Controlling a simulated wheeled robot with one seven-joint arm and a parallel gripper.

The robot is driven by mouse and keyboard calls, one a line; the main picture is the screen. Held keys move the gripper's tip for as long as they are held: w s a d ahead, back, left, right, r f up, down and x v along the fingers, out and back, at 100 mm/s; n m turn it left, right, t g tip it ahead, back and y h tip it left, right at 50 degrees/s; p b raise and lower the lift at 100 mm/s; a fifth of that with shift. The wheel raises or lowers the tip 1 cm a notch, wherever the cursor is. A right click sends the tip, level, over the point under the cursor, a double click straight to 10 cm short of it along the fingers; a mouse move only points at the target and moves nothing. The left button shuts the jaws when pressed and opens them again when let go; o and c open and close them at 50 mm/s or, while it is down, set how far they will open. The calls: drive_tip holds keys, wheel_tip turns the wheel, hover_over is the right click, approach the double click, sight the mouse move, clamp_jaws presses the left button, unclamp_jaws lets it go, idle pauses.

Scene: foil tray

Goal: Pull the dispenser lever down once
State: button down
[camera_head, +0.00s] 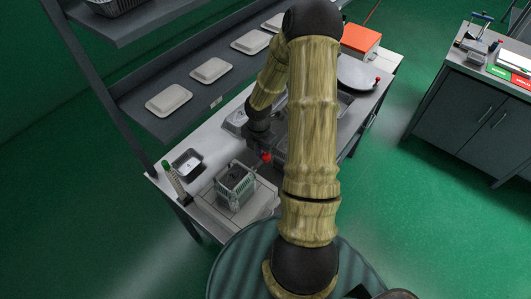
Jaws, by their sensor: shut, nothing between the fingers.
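A red knob (266,157) shows just below the end of my arm, beside a clear-sided box-like container (235,184) on the counter. The knob looks like the end of the dispenser lever, but the lever's shaft is too small to make out. My gripper (261,147) is a dark shape right above the knob, small and partly merged with the dark parts behind it. It is shut and holds nothing. I cannot tell whether it touches the knob. My arm hides part of the counter to the right.
Foil trays with pale lids (211,70) line the shelf above. A round lid-like thing (357,73) and an orange box (360,40) stand farther right. Another cabinet (470,115) is beyond open floor.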

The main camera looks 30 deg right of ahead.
sight(267, 155)
drive_tip(key=shift+s+d+f+b, duration=0.35)
drive_tip(key=shift+s+f, duration=0.1)
drive_tip(key=shift+s, duration=0.3)
drive_tip(key=shift+s+d+f+b, duration=0.2)
drive_tip(key=shift+s+f+b, duration=0.2)
drive_tip(key=shift+s, duration=0.35)
drive_tip(key=shift+s+d+f+b, duration=0.25)
drive_tip(key=shift+s+f+b, duration=0.3)
drive_tip(key=shift+s+f, duration=0.1)
drive_tip(key=shift+s+d+f+b, duration=0.2)
drive_tip(key=shift+s+f+b, duration=0.3)
drive_tip(key=shift+s, duration=0.15)
drive_tip(key=w+a+r+p, duration=0.3)
drive_tip(key=w+r+p, duration=0.2)
drive_tip(key=w+p, duration=0.4)
drive_tip(key=shift+a+p, duration=0.15)
drive_tip(key=shift+p, duration=0.3)
